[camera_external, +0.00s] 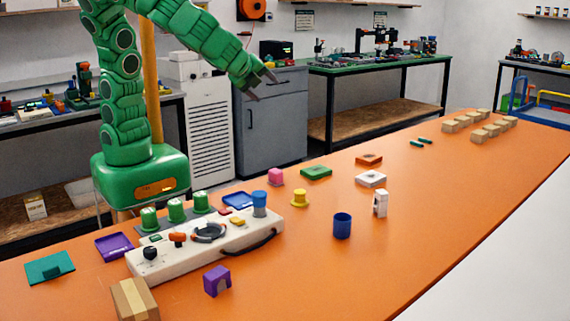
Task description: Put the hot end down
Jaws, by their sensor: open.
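My gripper (266,89) is in the air at the upper middle of the view, above the far side of the orange table. Its two dark fingers are spread apart and nothing shows between them. No thing in view is clearly a hot end; I cannot tell which of the small parts it is. The small parts on the table (330,265) include a white upright part (380,203), a blue cup (342,225), a yellow flanged piece (299,197), a pink block (275,176) and a purple arch (217,280). All of them stand apart from my gripper.
A cream control box (190,255) with knobs and a black handle stands at the left. Flat green (316,172), orange (368,159) and white (370,179) pieces lie mid-table. Several tan blocks (478,135) sit at the far end. The right front is clear.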

